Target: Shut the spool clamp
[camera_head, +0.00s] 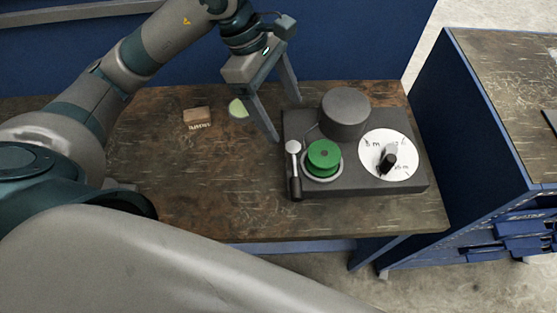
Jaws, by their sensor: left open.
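A dark grey device (352,184) sits on the worn wooden bench. A green spool (324,156) sits in a light ring near its front left. Beside the spool, at the device's left edge, is a clamp lever (294,170) with a pale round top and a dark grip toward the front. I cannot tell how far the clamp is closed. My left gripper (288,120) is open, its fingers pointing down at the device's back left corner, behind the lever. It appears empty. My right gripper is not in view.
The device also carries a dark round drum (345,112) and a white dial (388,155) with a black knob. A small wooden block (197,117) and a pale green disc (238,108) lie to the left. A blue cabinet (450,120) stands right of the bench.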

